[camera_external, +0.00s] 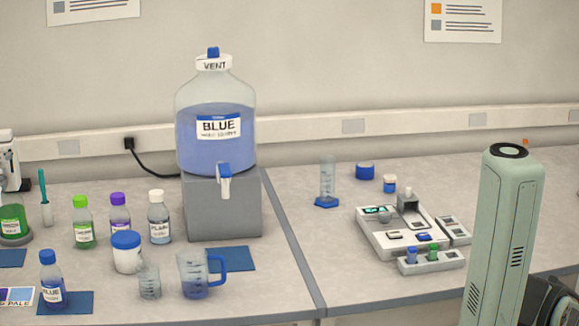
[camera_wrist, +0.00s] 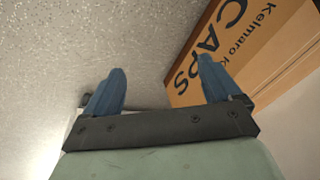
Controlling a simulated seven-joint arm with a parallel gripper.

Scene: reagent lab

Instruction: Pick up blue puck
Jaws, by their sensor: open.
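My gripper (camera_wrist: 162,70) is open in the wrist view, with two blue fingers apart and nothing between them. It is outside the external view, where only part of my arm shows at the right. A short round blue piece (camera_external: 365,171) stands at the back of the right bench in the external view. A small flat blue piece (camera_external: 424,237) lies on the white device (camera_external: 385,243). I cannot tell for sure which of these is the blue puck. Neither shows in the wrist view.
In the wrist view, an orange box (camera_wrist: 230,45) marked CAPS is close beside the right finger, with speckled grey surface on the left. A measuring cylinder (camera_external: 327,182) and small jar (camera_external: 390,183) flank the round blue piece. A large BLUE bottle (camera_external: 217,90) stands left.

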